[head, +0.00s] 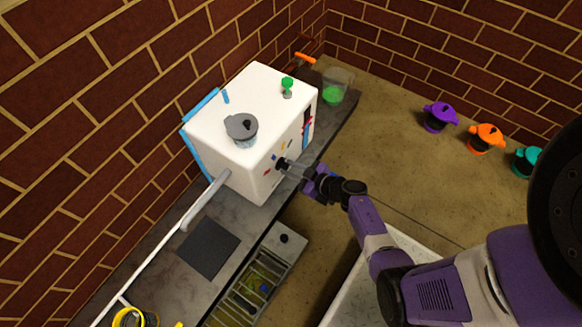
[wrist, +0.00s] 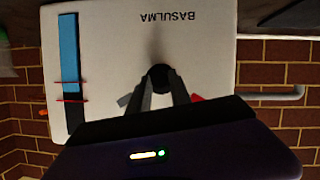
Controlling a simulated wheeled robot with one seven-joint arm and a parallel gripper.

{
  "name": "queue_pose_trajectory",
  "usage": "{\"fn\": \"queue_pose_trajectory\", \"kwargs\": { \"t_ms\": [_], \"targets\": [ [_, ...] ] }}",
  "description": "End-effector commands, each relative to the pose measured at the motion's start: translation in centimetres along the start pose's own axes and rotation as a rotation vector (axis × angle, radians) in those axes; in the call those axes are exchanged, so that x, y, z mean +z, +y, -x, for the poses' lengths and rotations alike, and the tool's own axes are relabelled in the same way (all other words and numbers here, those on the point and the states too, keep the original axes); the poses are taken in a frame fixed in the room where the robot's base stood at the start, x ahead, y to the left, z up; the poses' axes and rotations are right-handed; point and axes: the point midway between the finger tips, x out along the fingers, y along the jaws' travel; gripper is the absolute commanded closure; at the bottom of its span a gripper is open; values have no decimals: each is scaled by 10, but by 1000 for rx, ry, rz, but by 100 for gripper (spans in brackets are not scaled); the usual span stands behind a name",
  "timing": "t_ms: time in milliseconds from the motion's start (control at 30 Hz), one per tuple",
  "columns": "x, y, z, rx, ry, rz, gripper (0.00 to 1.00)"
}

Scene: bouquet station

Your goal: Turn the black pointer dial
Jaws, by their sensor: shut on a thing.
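The black pointer dial (head: 281,163) is on the front face of a white box-shaped machine (head: 245,173). It also shows in the wrist view (wrist: 160,73) as a dark round knob between my fingertips. My gripper (head: 291,167) reaches the front face from the right, its fingers closed on the dial. In the wrist view my gripper (wrist: 161,92) has one finger on each side of the dial. The fingers and the dark shading hide which way its pointer faces. A grey piece and a red piece show beside the fingers on the panel.
A grey pot with a black knob (head: 241,128) and a small green-topped item (head: 287,87) sit on the machine. A clear container with green contents (head: 334,88) stands behind it. A drawer (head: 255,287) stands open below the counter. Purple, orange and teal pots stand at right.

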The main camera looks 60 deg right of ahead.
Motion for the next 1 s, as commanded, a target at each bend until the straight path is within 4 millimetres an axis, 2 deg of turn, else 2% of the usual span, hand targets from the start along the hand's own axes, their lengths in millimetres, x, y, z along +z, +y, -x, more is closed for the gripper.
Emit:
{"fn": "queue_pose_trajectory", "kwargs": {
  "t_ms": [500, 1000],
  "targets": [
    [4, -5, -1, 142, 1, 347, 100],
    [2, -4, 0, 188, 0, 455, 100]
  ]
}}
